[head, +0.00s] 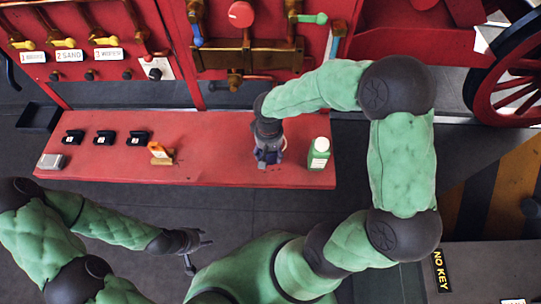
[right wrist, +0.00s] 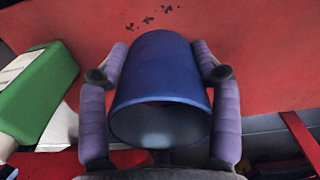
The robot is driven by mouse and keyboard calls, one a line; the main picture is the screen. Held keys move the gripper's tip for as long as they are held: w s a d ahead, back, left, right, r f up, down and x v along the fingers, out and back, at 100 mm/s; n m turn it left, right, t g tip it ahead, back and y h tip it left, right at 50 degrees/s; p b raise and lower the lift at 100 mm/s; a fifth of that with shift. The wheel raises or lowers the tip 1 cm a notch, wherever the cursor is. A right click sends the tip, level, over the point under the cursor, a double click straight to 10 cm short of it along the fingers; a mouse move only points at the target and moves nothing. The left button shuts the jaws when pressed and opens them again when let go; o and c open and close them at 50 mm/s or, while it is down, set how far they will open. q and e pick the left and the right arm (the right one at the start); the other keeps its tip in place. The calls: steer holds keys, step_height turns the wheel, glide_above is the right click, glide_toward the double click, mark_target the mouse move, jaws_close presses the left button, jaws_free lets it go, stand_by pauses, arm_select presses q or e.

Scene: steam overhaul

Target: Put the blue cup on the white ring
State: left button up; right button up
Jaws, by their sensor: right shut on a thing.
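The blue cup (right wrist: 160,80) is between the purple-grey fingers of my right gripper (right wrist: 160,75) in the right wrist view. Its open mouth faces the wrist camera, and the inside looks pale. My right gripper (head: 268,155) is shut on the cup, over the right part of the red shelf in the head view, where gripper and arm mostly cover the cup. I cannot make out the white ring in either view; I cannot tell whether the cup or gripper hides it. My left gripper (head: 198,252) is open and empty, in front of the shelf.
A green bottle (head: 319,153) with a white cap stands right of my right gripper; it also shows at left in the wrist view (right wrist: 38,90). An orange item (head: 160,152) and several black holders are further left on the red shelf (head: 215,150). Valves and levers line the panel behind.

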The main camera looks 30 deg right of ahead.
steer(key=shift+w+d+f, duration=0.3)
steer(key=shift+f, duration=0.25)
steer(key=shift+w+d+f, duration=0.25)
steer(key=shift+w+f, duration=0.05)
steer(key=shift+f, duration=0.2)
steer(key=shift+w+d+f+b, duration=0.15)
steer(key=shift+f+b, duration=0.55)
steer(key=shift+f, duration=0.9)
steer(key=shift+f, duration=0.1)
steer(key=shift+f, duration=0.15)
steer(key=o, duration=1.3)
steer(key=shift+o, duration=0.2)
steer(key=shift+r, duration=0.2)
steer(key=shift+r, duration=0.35)
step_height(320, 180, up, 7)
steer(key=shift+f+p, duration=0.1)
steer(key=shift+p, duration=0.9)
